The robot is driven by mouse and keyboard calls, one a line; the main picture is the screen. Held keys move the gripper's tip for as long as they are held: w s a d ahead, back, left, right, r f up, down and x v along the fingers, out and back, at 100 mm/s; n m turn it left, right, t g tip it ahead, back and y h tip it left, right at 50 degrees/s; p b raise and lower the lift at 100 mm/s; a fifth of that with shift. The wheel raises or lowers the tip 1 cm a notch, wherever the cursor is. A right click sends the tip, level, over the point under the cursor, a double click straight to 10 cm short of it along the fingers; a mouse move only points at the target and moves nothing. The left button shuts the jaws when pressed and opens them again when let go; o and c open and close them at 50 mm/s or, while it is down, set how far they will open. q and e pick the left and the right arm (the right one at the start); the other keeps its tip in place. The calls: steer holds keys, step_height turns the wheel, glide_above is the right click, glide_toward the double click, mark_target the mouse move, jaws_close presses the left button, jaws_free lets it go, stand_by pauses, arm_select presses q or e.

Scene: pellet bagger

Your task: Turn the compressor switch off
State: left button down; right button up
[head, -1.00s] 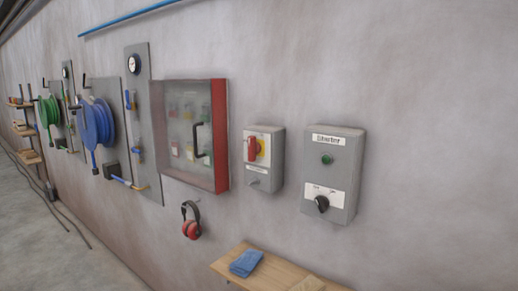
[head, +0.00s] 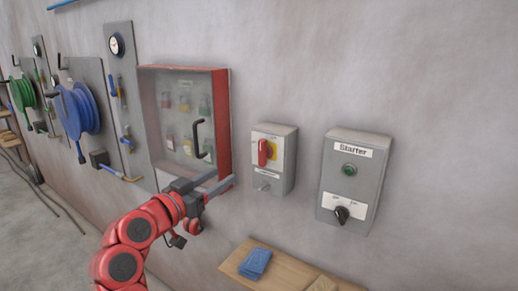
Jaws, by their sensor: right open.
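A grey box labelled "Starter" (head: 328,185) is on the wall at the right, with a green round button or lamp (head: 349,170) and a black rotary knob (head: 341,214) on a white plate. The knob's marks are too small to read. To its left is a smaller grey switch box (head: 285,180) with an upright red handle (head: 264,152) on a yellow plate; its label is unreadable. Neither box readably says compressor. My right gripper (head: 226,176) is open and empty, left of the smaller box and apart from both boxes. My left gripper is not in view.
A red-framed cabinet (head: 221,125) with a black handle (head: 198,140) is behind and above my gripper. A wooden shelf (head: 238,262) with a blue cloth (head: 255,263) is below the boxes. Hose reels (head: 78,110) hang at the left. The wall between the boxes is clear.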

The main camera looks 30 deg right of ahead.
mark_target(260, 152)
steer(key=p+x, duration=0.6)
steer(key=x, duration=1)
steer(key=shift+d+r, duration=0.1)
steer(key=shift+r, duration=0.1)
steer(key=shift+w+d+f, duration=0.15)
steer(key=shift+w+d, duration=0.15)
steer(key=shift+d, duration=0.1)
steer(key=shift+c, duration=0.2)
jaws_close()
